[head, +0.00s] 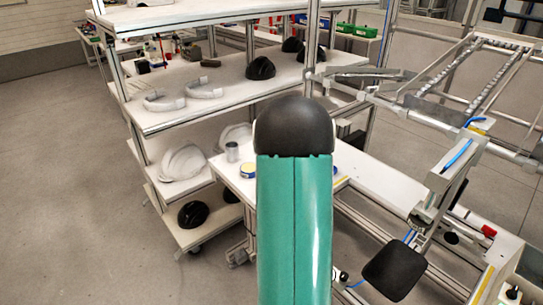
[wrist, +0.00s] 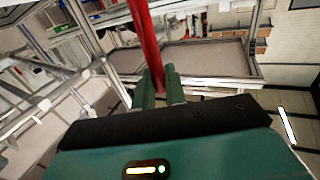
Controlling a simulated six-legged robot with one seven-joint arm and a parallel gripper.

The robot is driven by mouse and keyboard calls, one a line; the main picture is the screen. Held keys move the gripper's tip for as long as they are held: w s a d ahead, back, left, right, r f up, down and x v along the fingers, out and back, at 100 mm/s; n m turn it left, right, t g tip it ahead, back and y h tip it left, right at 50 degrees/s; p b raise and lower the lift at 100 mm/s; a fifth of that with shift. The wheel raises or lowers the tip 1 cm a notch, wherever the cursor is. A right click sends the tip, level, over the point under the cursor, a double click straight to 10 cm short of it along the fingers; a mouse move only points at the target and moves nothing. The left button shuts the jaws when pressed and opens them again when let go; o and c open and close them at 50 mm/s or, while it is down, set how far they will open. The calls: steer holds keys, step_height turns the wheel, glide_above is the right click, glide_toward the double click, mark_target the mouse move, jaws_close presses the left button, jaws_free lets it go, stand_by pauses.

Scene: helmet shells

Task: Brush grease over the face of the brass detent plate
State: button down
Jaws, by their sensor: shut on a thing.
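In the wrist view my gripper (wrist: 160,84) has its two green fingers shut on a red handle (wrist: 146,36), which looks like the brush's. The handle runs up out of the top of the picture, so no bristles show. In the head view my green arm hides the gripper and part of the workbench. A small tin with a yellow and blue side (head: 249,170) stands on the white bench, left of my arm; I cannot tell whether it holds grease. I cannot make out the brass detent plate in either view.
White shelves (head: 190,115) at the left hold black and white helmet shells, such as this white one (head: 182,162). A metal frame with a rail (head: 480,75) stands at the right. Open floor (head: 70,190) lies at the left.

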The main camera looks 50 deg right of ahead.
steer(key=shift+r, duration=3.45)
